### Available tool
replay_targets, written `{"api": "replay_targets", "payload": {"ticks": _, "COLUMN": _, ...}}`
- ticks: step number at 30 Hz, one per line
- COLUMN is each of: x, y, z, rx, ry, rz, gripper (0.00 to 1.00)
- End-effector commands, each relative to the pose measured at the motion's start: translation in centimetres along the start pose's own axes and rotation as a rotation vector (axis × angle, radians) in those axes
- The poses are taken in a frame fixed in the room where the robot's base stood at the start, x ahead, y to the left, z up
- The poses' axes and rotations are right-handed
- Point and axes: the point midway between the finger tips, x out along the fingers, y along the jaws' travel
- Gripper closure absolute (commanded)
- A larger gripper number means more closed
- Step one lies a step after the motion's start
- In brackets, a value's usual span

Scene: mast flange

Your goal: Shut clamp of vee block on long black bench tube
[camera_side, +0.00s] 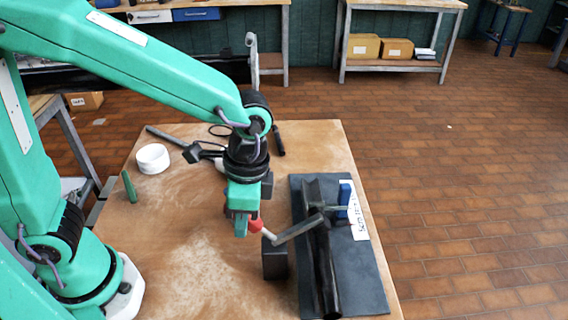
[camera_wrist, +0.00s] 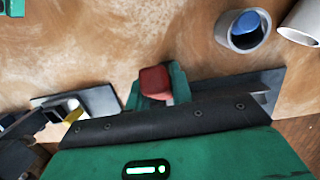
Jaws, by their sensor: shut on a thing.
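The long black bench tube (camera_side: 324,268) lies lengthwise on a dark base plate (camera_side: 363,275) at the right of the table. A grey clamp lever (camera_side: 292,230) reaches left from the clamp (camera_side: 318,212) over the tube and ends in a red knob (camera_side: 255,225). A blue block (camera_side: 344,194) stands at the clamp's right side. My gripper (camera_side: 241,226) is shut on the red knob, which also shows between the green fingers in the wrist view (camera_wrist: 154,82). The vee itself is mostly hidden by the tube and clamp.
A dark block (camera_side: 274,260) stands just below the lever, left of the tube. A white roll (camera_side: 152,158), a green object (camera_side: 129,187) and dark tools (camera_side: 192,152) lie at the left and back. The table's front middle is clear.

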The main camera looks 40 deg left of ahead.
Motion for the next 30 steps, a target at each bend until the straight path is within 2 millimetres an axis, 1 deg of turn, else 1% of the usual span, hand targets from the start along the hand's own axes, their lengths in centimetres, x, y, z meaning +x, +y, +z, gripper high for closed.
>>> {"api": "replay_targets", "payload": {"ticks": 15, "x": -1.5, "y": 0.0, "z": -1.8, "rx": -0.007, "ry": -0.234, "rz": 0.041, "gripper": 1.0}}
{"api": "replay_targets", "payload": {"ticks": 27, "x": -1.7, "y": 0.0, "z": -1.9, "rx": -0.008, "ry": -0.251, "rz": 0.043, "gripper": 1.0}}
{"api": "replay_targets", "payload": {"ticks": 28, "x": -1.7, "y": 0.0, "z": -1.9, "rx": -0.008, "ry": -0.251, "rz": 0.043, "gripper": 0.72}}
{"api": "replay_targets", "payload": {"ticks": 30, "x": -1.7, "y": 0.0, "z": -1.9, "rx": -0.009, "ry": -0.251, "rz": 0.043, "gripper": 0.58}}
